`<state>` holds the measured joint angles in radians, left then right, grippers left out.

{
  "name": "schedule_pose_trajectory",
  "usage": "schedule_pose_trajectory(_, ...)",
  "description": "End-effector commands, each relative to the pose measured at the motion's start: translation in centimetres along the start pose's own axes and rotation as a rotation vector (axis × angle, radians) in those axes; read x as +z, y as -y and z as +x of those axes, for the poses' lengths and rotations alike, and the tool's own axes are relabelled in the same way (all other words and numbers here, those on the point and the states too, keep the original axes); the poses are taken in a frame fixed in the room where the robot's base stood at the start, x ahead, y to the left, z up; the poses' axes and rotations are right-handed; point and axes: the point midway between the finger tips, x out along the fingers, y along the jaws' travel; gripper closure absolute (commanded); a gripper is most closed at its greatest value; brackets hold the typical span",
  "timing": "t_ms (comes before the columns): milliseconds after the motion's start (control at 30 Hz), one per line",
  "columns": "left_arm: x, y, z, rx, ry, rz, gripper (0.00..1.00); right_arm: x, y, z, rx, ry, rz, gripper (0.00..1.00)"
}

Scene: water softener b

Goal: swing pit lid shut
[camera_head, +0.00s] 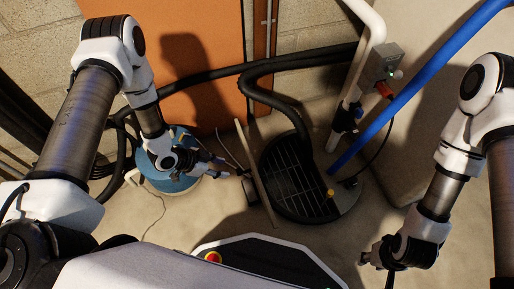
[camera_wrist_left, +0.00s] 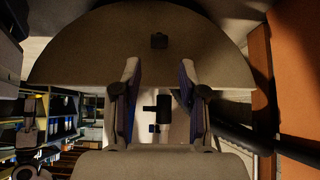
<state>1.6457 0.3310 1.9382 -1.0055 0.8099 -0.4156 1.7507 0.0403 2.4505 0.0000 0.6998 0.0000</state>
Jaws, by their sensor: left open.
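The pit (camera_head: 292,178) is a round dark opening with a grate across it in the floor. The pit lid (camera_head: 258,172) stands up at the pit's left side, seen nearly edge-on in the head view. My right gripper (camera_head: 375,264) is low at the right, away from the lid.
A blue round container (camera_head: 172,177) stands behind my left forearm. A black hose (camera_head: 280,102) and a blue pipe (camera_head: 410,78) run to the pit area. A grey box with a green light (camera_head: 382,64) is on the white pipe. Bare floor (camera_head: 215,220) lies in front.

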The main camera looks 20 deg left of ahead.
Motion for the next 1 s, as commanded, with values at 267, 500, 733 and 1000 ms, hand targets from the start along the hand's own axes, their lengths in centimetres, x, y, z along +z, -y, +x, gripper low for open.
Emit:
schedule_pose_trajectory(267, 0.4, -0.1, 2.5, 0.001, 0.002, -0.002, 0.58, 0.0, 0.0, 2.5, 0.0, 0.0, 0.0, 0.6)
schedule_pose_trajectory(500, 0.4, -0.1, 6.2, 0.001, 0.002, -0.002, 0.58, 0.0, -0.1, 6.0, 0.0, 0.0, 0.0, 0.6)
schedule_pose_trajectory(733, -0.1, -0.1, 7.8, 0.0, 0.002, -0.006, 0.8, -0.1, -0.1, 7.3, 0.001, -0.003, 0.004, 0.6)
schedule_pose_trajectory(1000, -0.1, -0.1, 7.8, 0.0, 0.001, -0.006, 0.97, -0.1, -0.1, 7.2, 0.001, -0.003, 0.004, 0.6)
